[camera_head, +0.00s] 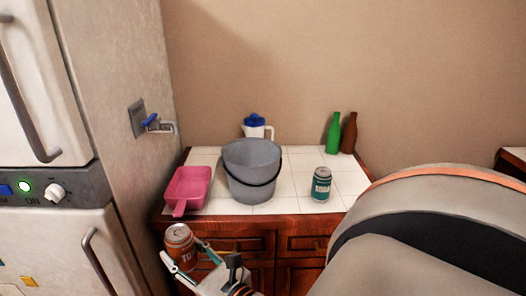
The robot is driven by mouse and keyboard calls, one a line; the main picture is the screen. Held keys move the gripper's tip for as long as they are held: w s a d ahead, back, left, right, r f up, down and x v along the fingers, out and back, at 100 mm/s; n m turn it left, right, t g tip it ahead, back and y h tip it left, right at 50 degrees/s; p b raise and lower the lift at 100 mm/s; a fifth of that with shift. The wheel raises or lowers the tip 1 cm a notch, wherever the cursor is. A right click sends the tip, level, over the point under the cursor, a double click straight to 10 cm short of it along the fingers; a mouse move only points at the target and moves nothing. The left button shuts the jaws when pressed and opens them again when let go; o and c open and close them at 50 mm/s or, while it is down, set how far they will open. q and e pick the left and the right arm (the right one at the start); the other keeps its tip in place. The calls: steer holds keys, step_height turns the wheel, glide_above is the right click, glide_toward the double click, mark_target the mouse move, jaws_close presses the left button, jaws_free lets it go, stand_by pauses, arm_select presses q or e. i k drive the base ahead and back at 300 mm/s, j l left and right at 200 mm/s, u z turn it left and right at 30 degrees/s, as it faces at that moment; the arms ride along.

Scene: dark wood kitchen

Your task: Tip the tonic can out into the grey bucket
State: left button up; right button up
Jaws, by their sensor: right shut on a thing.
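The tonic can (182,252) is orange-brown with a silver top and partly readable lettering. My right gripper (187,262) is shut on it and holds it in front of the counter's left front corner, below the pink scoop. The can looks nearly upright, leaning slightly. The grey bucket (251,166) stands upright on the white tiled counter, above and to the right of the can in the picture. Its dark handle hangs across its front. The bucket's bottom inside is hidden. My left gripper is not in view.
A pink scoop (188,187) lies left of the bucket. A green soda can (321,185) stands to its right. A white jug with a blue lid (256,127), a green bottle (333,134) and a brown bottle (349,134) stand at the back. The fridge (125,60) bounds the left.

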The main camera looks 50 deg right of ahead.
mark_target(252, 172)
steer(key=k+l, duration=0.6)
steer(key=l, duration=0.25)
